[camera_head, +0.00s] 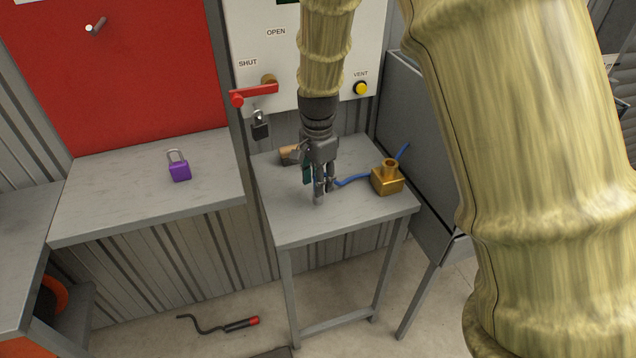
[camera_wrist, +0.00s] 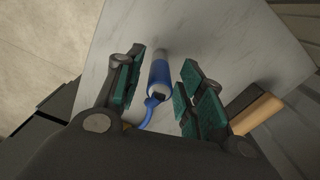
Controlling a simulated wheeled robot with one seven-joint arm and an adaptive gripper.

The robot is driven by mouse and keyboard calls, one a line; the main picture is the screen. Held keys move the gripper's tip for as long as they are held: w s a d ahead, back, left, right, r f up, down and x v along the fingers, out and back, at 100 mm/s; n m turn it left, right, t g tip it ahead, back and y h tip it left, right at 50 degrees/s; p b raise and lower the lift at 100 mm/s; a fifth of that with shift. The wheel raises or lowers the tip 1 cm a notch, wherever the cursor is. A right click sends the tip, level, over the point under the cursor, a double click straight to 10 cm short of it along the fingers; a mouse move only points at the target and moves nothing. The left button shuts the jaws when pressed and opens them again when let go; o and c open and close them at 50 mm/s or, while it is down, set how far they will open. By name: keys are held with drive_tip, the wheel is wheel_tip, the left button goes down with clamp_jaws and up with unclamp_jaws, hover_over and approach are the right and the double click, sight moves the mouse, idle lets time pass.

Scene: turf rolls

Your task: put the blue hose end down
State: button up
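The blue hose end (camera_wrist: 158,76), a blue cylinder with a grey-white tip, lies between my fingers in the wrist view. In the head view only its pale tip (camera_head: 318,200) shows below the fingers; the rest is mostly hidden. It appears to rest on the small grey table (camera_head: 290,225). My gripper (camera_head: 318,188) points down over this table. In the wrist view my gripper (camera_wrist: 163,85) is open, with green pads on both sides of the hose end and a narrow gap at each side. The thin blue hose (camera_head: 350,180) runs right to a brass block (camera_head: 387,180).
A tan and dark object (camera_head: 290,154) lies behind my gripper. A panel with a red lever (camera_head: 255,94) and black padlock (camera_head: 260,127) rises behind. The table's front left is clear.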

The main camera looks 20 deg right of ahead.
wheel_tip(320, 180, up, 11)
drive_tip(key=shift+f, duration=0.1)
idle(0.3)
